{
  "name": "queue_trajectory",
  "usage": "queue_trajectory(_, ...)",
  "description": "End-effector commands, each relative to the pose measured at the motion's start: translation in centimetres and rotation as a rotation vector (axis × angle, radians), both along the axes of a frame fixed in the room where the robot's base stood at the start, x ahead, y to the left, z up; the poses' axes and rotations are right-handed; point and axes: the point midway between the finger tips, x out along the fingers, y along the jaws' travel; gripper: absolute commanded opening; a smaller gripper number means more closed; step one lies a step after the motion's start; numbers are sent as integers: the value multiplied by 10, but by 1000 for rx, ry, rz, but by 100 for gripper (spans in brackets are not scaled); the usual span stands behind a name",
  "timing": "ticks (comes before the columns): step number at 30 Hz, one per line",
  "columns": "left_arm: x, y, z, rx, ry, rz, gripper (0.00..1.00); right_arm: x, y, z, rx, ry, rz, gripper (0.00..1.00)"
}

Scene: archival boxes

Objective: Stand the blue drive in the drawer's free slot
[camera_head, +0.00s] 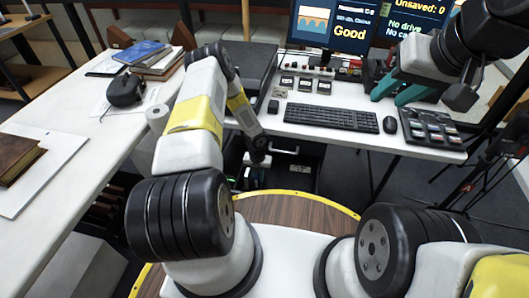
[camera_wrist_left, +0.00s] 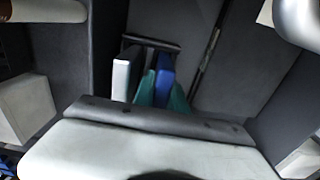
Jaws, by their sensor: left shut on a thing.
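The blue drive (camera_wrist_left: 165,72) stands between the teal fingers of my left gripper (camera_wrist_left: 163,88) in the left wrist view. My left gripper is shut on it. A white drive (camera_wrist_left: 122,76) stands upright to its left, with a narrow gap between. Both are by a dark rack (camera_wrist_left: 150,41) in the drawer. Whether the blue drive's lower end is in a slot is hidden. In the head view the open drawer (camera_head: 300,178) lies below the desk, and my left arm reaches down into it. My right gripper (camera_head: 393,92) is open and empty above the desk's right side.
The desk holds a keyboard (camera_head: 331,117), a mouse (camera_head: 390,125), a tray of small modules (camera_head: 431,128) and a monitor (camera_head: 335,25) reading "Good". The side table at left carries books (camera_head: 143,53) and a black device (camera_head: 125,90).

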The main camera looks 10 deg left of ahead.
Motion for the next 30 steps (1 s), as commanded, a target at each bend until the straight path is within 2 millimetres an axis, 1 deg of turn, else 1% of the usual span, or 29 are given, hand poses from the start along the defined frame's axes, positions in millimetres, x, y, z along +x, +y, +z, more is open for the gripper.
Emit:
queue_trajectory(3, 0, 0, -2, 0, -1, 0, 0, 0, 0, 0, 0, 0, 0, 34)
queue_trajectory(4, 1, 0, -2, 0, -1, 0, 22, 0, 0, 0, 0, 0, 0, 34)
queue_trajectory(7, 0, 0, -2, 0, -1, 0, 42, 0, 0, 0, 0, 0, 0, 34)
queue_trajectory(17, 0, 0, -2, 0, 0, 0, 42, 0, 0, 0, 0, 0, 0, 34)
queue_trajectory(20, 0, 0, 1, 0, 0, 0, 42, 0, 0, 0, 0, 0, 0, 34)
queue_trajectory(23, 1, 0, 13, 0, -2, 0, 42, 0, 0, 0, 0, 0, 0, 34)
queue_trajectory(30, 1, 1, 54, 1, -2, 1, 42, 0, 0, 0, 0, 0, 0, 34)
